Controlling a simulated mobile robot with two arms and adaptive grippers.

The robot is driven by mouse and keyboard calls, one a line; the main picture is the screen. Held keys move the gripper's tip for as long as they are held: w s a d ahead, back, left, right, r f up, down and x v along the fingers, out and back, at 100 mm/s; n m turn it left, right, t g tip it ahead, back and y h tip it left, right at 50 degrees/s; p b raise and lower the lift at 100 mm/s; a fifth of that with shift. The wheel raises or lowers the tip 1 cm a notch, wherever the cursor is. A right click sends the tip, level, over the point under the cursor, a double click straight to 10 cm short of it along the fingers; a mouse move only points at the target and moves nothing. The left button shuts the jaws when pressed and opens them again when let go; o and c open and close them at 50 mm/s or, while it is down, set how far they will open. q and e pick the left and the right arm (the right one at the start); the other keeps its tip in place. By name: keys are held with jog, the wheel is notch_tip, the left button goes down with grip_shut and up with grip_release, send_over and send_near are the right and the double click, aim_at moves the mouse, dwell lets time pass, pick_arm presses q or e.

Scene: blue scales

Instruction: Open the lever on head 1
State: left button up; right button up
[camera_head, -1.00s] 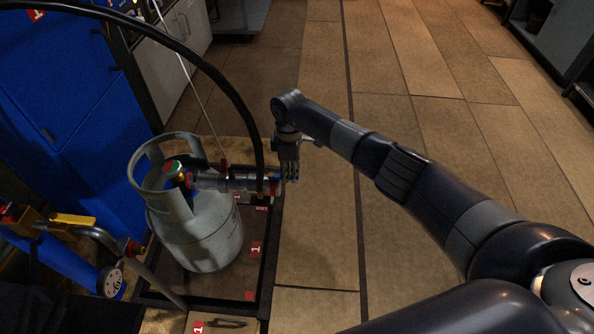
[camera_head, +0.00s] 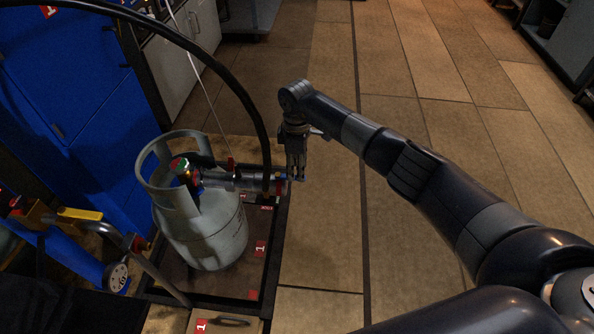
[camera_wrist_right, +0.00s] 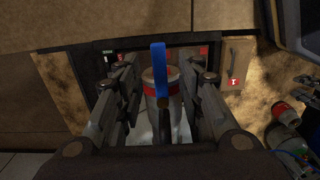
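Head 1 is a silver filling head (camera_head: 248,181) with red parts, lying sideways across the top of a pale grey gas cylinder (camera_head: 208,232). In the right wrist view its round end (camera_wrist_right: 162,86) has a red band and a blue lever (camera_wrist_right: 159,70), which looks like an upright strip there. My right gripper (camera_head: 297,177) points down beside the right end of the head. In the right wrist view the gripper (camera_wrist_right: 163,80) is open, with one finger on each side of the lever and apart from it. My left gripper is not in view.
The cylinder stands on a dark-framed scale (camera_head: 267,262) with red "1" labels. A black hose (camera_head: 235,92) arches down to the head. A blue cabinet (camera_head: 70,110) and a yellow-handled valve (camera_head: 80,214) are at the left. The tiled floor at right is clear.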

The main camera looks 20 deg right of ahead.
notch_tip(320, 180, up, 10)
jog(key=shift+f, duration=0.25)
dwell(0.4)
